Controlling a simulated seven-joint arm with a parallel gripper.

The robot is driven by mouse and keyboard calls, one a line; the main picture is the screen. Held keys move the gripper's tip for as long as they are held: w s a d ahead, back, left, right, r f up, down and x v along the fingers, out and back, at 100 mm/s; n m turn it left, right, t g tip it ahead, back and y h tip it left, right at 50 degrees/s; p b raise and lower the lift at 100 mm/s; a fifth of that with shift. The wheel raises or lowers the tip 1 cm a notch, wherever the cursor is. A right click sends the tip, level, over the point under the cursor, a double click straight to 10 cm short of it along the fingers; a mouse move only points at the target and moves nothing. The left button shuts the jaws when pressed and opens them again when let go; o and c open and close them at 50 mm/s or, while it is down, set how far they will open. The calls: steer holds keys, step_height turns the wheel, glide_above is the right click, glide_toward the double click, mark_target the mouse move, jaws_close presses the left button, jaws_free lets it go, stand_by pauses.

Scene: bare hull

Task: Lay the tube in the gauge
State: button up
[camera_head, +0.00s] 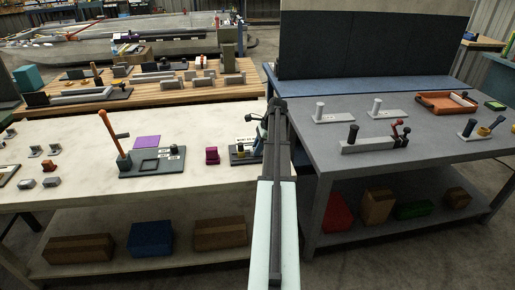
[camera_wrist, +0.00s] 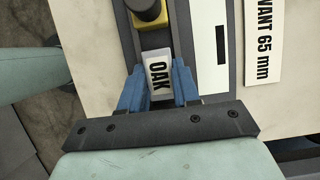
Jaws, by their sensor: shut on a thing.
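In the head view, the dark board (camera_head: 238,158) stands at the right end of the pale bench, partly hidden by my arm. I cannot tell which part is the gauge.
The grey bench (camera_head: 345,175) to the right holds a lever fixture (camera_head: 375,145) and an orange tray (camera_head: 445,103).

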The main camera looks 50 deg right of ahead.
steer(key=shift+f, duration=0.1)
steer(key=o, duration=0.8)
steer(key=shift+o, duration=1.2)
steer(key=v, duration=1.2)
